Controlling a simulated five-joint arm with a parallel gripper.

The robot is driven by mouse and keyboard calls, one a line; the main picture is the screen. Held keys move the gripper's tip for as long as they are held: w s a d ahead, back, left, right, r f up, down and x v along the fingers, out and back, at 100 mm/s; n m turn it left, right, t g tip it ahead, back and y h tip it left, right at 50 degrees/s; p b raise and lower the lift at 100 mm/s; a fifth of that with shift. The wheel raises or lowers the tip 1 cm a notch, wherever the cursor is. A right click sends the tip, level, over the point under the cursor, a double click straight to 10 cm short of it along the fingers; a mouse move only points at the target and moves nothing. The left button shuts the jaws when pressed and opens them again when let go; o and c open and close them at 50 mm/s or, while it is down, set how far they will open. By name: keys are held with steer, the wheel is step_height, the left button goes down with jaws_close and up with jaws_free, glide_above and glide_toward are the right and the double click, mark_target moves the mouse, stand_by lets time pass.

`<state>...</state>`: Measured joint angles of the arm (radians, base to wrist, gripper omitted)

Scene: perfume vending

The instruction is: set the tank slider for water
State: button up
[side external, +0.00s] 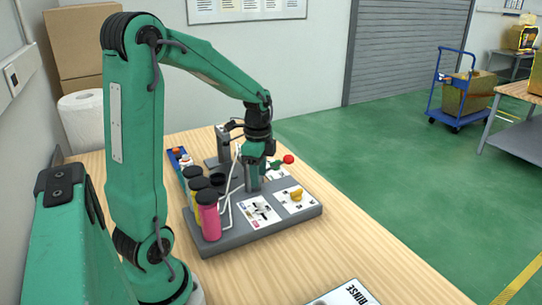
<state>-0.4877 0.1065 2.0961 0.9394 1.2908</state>
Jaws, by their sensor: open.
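The grey dispensing unit (285,222) stands on the wooden table. Several bottle-like tanks with black caps line its left side, including a pink one (208,218) and a yellow one (198,197). A white label panel (258,211) with dark marks and small coloured patches lies on its front; the tank slider may be there, but it is too small to make out. My gripper (253,186) is open, pointing down over the unit behind this panel. Its fingertips are small here, and I cannot tell whether they touch anything.
A yellow knob (296,194) sits on a second panel to the right. A red ball-ended lever (288,159) stands out behind it. White tubes (227,205) run beside the tanks. A "RINSE" card (345,294) lies at the front; bare table (300,255) lies between.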

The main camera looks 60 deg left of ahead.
mark_target(260, 199)
steer(key=m, duration=0.6)
steer(key=shift+w, duration=0.15)
steer(key=m, duration=0.4)
steer(key=shift+d+f+m, duration=0.1)
steer(key=shift+d+m, duration=0.05)
steer(key=shift+m, duration=0.15)
steer(key=shift+f, duration=0.15)
steer(key=shift+f, duration=3.75)
jaws_close()
